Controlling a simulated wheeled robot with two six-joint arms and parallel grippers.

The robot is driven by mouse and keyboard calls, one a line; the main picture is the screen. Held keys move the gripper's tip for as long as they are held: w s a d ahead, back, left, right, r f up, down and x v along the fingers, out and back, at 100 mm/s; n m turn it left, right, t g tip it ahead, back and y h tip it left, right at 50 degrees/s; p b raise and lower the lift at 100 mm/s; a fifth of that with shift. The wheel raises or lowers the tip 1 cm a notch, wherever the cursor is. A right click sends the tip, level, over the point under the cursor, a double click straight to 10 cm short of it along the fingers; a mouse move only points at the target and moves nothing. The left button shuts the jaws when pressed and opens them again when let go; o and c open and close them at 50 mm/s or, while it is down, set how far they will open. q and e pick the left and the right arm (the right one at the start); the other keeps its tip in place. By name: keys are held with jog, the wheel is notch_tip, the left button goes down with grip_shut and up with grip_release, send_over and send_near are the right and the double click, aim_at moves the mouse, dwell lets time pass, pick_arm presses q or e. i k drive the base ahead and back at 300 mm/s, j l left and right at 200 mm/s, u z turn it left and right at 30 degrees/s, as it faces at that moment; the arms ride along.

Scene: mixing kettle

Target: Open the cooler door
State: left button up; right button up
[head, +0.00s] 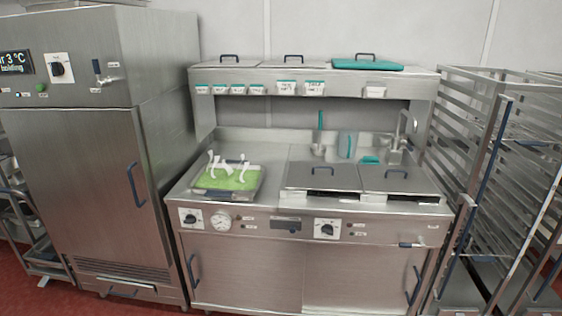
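The tall steel cooler (75,180) stands at the left in the head view. Its front door is shut flush with the cabinet. A dark blue vertical handle (136,185) sits near the door's right edge. Neither of my grippers shows in the head view.
A steel counter (300,216) with two lidded wells, a tray of green contents (229,178) and an overhead shelf (290,74) stands right of the cooler. A tall rack (500,150) is at the far right. Red floor (62,303) shows at lower left.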

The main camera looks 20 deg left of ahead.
aim_at(85, 171)
jog(key=u, duration=2)
